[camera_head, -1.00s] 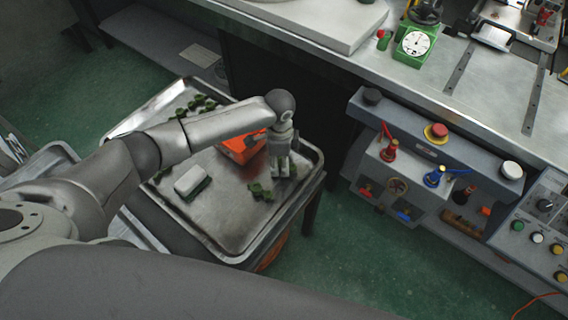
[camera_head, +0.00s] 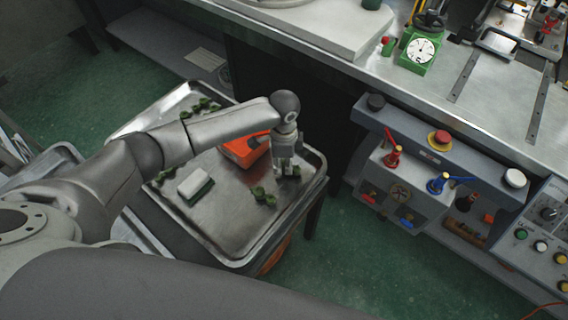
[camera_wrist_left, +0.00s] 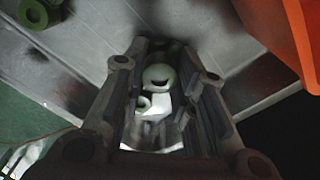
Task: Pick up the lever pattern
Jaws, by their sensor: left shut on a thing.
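My left gripper (camera_head: 289,168) is over the right part of the metal tray (camera_head: 238,238), pointing down. It is shut on a small green lever pattern (camera_wrist_left: 158,76), whose pale green ring shows between the fingers in the left wrist view. In the head view the fingers mostly hide that pattern, and I cannot tell whether it touches the tray. Another green lever pattern (camera_head: 263,196) lies on the tray just to the left and nearer. Several more green patterns (camera_head: 200,105) lie at the tray's far end. My right gripper is not in view.
An orange box (camera_head: 240,152) stands on the tray beside the gripper. A white and green block (camera_head: 195,184) lies near the tray's left side. A workbench (camera_head: 480,75) and a grey control unit (camera_head: 420,165) with knobs and levers stand to the right.

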